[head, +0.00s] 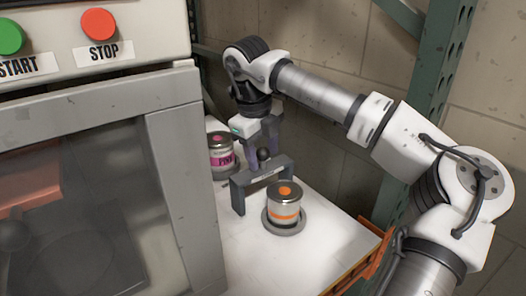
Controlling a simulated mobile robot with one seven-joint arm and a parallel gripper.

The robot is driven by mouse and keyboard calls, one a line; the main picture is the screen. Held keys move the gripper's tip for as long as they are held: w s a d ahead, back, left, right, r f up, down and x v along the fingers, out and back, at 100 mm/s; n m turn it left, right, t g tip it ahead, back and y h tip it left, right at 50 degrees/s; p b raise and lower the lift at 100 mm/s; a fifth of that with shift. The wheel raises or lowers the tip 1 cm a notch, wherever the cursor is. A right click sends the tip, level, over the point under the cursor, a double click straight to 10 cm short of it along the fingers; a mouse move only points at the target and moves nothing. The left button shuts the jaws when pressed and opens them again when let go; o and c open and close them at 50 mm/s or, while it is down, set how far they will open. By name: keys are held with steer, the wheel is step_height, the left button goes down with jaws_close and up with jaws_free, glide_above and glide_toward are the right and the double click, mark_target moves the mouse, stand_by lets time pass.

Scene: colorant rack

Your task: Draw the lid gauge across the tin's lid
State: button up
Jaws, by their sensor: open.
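The lid gauge (262,174) is a dark grey arch-shaped frame with a pale label strip and a round black knob on top. It stands upright on the white shelf, just behind and left of a tin. That tin (285,211) is silver with an orange band and an orange dot on its lid. It stands upright on a round grey base. My gripper (263,158) points down above the gauge, open, with its fingers around or beside the knob. Contact cannot be told. The gauge's far side is hidden.
A second tin (221,158) with a pink label stands behind and left of the gauge. A grey machine (180,130) with START and STOP buttons borders the shelf on the left. The white shelf (255,270) is clear in front. A green upright (445,80) and wall stand behind.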

steer(key=shift+f, duration=0.4)
steer(key=shift+c, duration=0.3)
jaws_close()
